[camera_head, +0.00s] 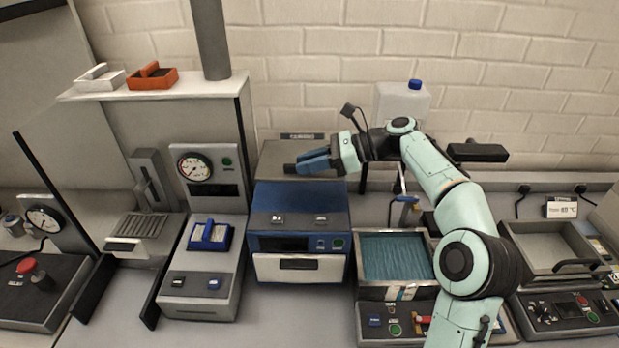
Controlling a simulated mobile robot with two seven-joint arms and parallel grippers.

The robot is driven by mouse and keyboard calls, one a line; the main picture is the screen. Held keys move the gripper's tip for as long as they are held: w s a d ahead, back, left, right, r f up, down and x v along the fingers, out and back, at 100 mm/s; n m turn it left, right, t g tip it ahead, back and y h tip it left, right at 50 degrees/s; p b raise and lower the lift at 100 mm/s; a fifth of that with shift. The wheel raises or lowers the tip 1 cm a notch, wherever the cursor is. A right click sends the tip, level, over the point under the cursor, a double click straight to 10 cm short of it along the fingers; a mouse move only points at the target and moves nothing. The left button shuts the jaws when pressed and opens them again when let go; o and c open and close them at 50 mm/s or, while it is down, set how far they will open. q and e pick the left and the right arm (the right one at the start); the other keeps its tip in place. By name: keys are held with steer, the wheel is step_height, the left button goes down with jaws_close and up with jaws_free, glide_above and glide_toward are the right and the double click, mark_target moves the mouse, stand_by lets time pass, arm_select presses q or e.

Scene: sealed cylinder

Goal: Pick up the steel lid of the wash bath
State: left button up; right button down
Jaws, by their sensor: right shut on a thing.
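My right gripper (305,163) reaches left over the back of the blue machine (298,215). Its blue fingers are shut on a dark bar that looks like the handle of the steel lid (275,153). The lid is a flat grey plate at the rear top of this machine; the fingers hide part of it. I cannot tell whether it rests there or is raised. The wash bath (392,256) appears as an open tank of teal liquid in the middle, with my right arm passing by its right side. My left gripper is not in view.
A second bath (545,240) with a black handle is at the right. A white canister (402,103) with a blue cap stands behind my right arm. Left of the blue machine is a gauge unit (195,167). A shelf (170,93) holds white and orange trays.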

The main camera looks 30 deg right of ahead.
step_height(320, 180, up, 11)
steer(key=shift+w+r, duration=0.15)
steer(key=shift+r, duration=0.05)
stand_by(0.3)
